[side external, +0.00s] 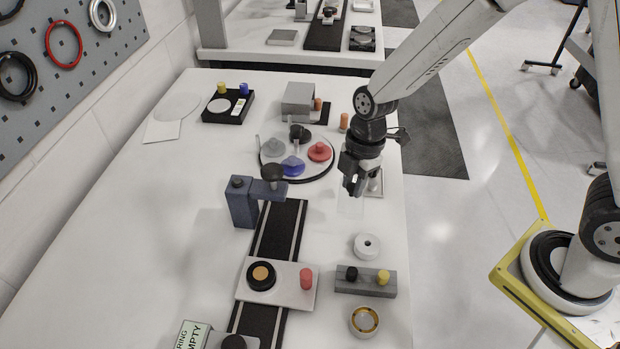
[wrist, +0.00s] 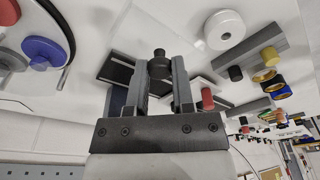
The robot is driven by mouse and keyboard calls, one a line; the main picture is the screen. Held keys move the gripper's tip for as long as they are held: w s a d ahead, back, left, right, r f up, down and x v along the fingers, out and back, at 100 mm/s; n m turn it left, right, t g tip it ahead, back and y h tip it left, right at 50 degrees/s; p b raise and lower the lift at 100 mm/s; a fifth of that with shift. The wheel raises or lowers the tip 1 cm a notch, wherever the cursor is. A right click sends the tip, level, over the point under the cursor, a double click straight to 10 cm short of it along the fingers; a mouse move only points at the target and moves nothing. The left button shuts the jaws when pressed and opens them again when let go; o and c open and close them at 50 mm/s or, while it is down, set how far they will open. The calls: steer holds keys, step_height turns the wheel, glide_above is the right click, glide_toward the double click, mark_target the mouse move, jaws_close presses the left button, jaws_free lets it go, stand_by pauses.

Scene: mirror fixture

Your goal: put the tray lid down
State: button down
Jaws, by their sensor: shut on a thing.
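My gripper (side external: 353,186) is above the right part of the white table, pointing down. In the side view a faint, see-through pale panel (side external: 350,206) shows right under the fingertips; it looks like the lid, held in the jaws. Its edges are hard to make out, and I cannot tell whether it touches the table. In the wrist view the two fingers (wrist: 159,88) are a little apart, with a dark knob (wrist: 159,67) seen between them; I cannot tell whether it is held or behind. A small grey tray-like frame (side external: 376,184) is partly hidden behind my gripper.
A round stand (side external: 303,177) with coloured knobbed discs lies left of my gripper. A dark blue post (side external: 242,203) stands by the black track (side external: 279,230). A white ring (side external: 367,246) and a grey block (side external: 350,281) with two knobs lie nearer.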

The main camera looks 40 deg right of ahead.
mark_target(351, 198)
steer(key=shift+f, duration=0.45)
steer(key=shift+f, duration=1.8)
steer(key=shift+f, duration=0.15)
steer(key=shift+c, duration=2.4)
jaws_free()
steer(key=shift+r, duration=0.2)
step_height(351, 198, up, 12)
steer(key=d, duration=0.1)
steer(key=shift+d, duration=0.4)
steer(key=shift+f, duration=0.1)
